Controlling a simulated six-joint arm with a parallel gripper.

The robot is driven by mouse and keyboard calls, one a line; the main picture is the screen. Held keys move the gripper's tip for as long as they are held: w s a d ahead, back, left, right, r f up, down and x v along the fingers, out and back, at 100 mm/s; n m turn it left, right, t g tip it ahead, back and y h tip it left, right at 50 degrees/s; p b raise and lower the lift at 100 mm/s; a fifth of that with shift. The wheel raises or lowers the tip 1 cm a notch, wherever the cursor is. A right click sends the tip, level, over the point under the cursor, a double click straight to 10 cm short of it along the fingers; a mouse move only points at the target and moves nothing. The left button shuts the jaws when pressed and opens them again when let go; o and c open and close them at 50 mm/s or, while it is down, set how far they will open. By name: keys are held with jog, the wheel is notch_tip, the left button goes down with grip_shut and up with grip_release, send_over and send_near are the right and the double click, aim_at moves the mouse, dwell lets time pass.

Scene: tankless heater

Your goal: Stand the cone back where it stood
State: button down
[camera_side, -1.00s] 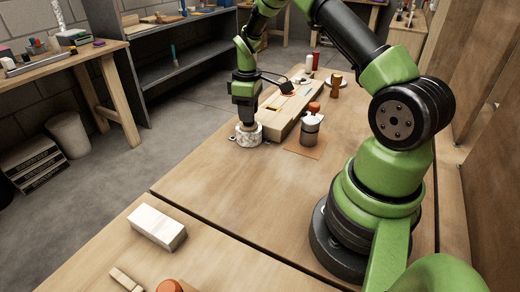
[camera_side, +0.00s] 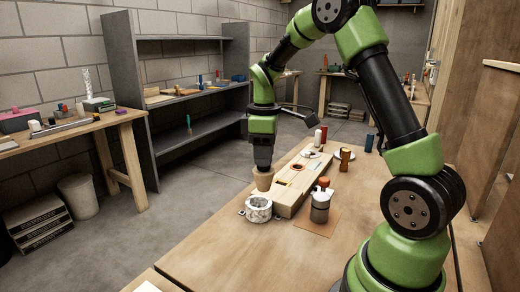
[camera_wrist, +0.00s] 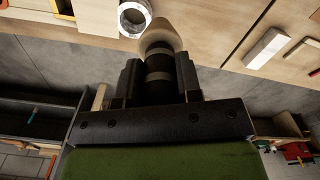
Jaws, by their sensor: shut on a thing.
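The cone (camera_side: 263,181) is tan and brown. My gripper (camera_side: 263,164) is shut on its upper end and holds it roughly upright, narrow end down, in the side view. It is above and just behind a white speckled ring (camera_side: 258,205), whose open top shows. In the wrist view the cone (camera_wrist: 162,36) sticks out beyond my gripper (camera_wrist: 158,80), and the ring (camera_wrist: 133,18) is beside its tip, at upper left. The task does not name the spot where the cone stood, and I cannot tell it for sure.
A long wooden block with openings (camera_side: 291,201) lies right of the cone. A metal canister with a red top (camera_side: 320,205) stands on an orange mat (camera_side: 318,228). Bottles and a plate (camera_side: 342,155) are behind. The table's front (camera_side: 225,258) is clear.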

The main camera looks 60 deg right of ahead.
jog(key=s+a+n, duration=0.2)
jog(key=s+a, duration=0.4)
jog(key=s, duration=0.2)
jog(key=shift+w+d+f, duration=0.1)
jog(key=shift+f, duration=1.3)
jog(key=shift+w+d+f, duration=0.1)
jog(key=shift+f, duration=1.25)
notch_tip(320, 180, down, 6)
jog(key=shift+f, duration=0.45)
jog(key=c, duration=0.7)
grip_release()
